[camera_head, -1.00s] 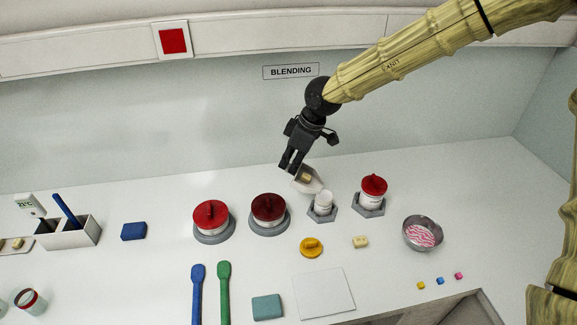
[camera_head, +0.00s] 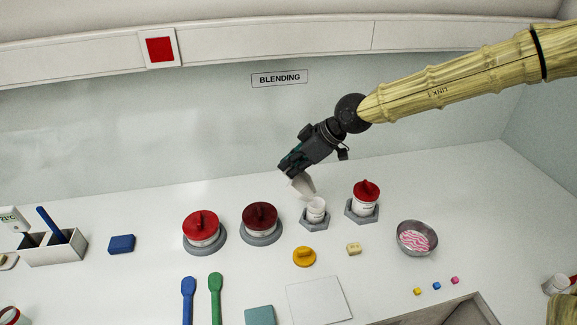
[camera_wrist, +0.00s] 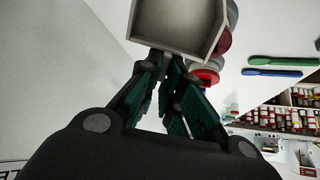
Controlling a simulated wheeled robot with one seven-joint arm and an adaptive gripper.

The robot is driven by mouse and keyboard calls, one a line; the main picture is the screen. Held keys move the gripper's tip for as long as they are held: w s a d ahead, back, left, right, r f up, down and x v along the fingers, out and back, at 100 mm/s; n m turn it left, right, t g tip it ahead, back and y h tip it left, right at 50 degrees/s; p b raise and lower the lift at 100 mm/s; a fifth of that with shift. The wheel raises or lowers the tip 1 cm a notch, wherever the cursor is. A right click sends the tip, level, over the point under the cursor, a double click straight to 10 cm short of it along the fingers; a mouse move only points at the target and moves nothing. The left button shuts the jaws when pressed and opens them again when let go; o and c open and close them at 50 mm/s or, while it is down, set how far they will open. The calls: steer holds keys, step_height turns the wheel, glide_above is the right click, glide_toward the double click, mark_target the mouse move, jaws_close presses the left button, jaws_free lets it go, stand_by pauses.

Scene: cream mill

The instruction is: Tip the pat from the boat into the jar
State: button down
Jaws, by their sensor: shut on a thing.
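My gripper (camera_head: 293,171) is shut on the pale weighing boat (camera_head: 303,187) and holds it steeply tilted, its lower end just above the open white jar (camera_head: 316,206). In the wrist view, the boat (camera_wrist: 176,22) fills the top beyond my fingertips (camera_wrist: 168,58). The part of its inside that shows there is bare, with no pat in view. The jar stands upright in a grey hexagonal holder (camera_head: 313,225). I cannot make out what is inside the jar.
A red-lidded jar (camera_head: 365,195) stands right of the open jar. A yellow lid (camera_head: 304,257), a cream block (camera_head: 353,249) and a steel bowl (camera_head: 417,238) lie in front. The counter's back right is clear.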

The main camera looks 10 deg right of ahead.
steer(key=shift+s+d+r+t+y, duration=0.25)
steer(key=shift+d+t+y, duration=0.05)
steer(key=shift+d+y, duration=0.25)
steer(key=shift+s+d+r+t+y, duration=0.2)
steer(key=shift+s+d+t+y, duration=0.1)
steer(key=shift+d+y, duration=0.2)
steer(key=shift+s+d+r+t+y, duration=0.3)
steer(key=shift+d+y, duration=0.15)
steer(key=shift+y, duration=0.1)
steer(key=shift+r, duration=0.1)
stand_by(0.4)
steer(key=shift+r+p, duration=1.4)
steer(key=shift+p, duration=0.7)
steer(key=p, duration=0.3)
steer(key=shift+w+a+r, duration=0.1)
steer(key=shift+a+r, duration=0.05)
steer(key=shift+r, duration=0.25)
steer(key=shift+r+g+h+p, duration=0.15)
steer(key=shift+g+h+p, duration=0.35)
steer(key=shift+p, duration=0.6)
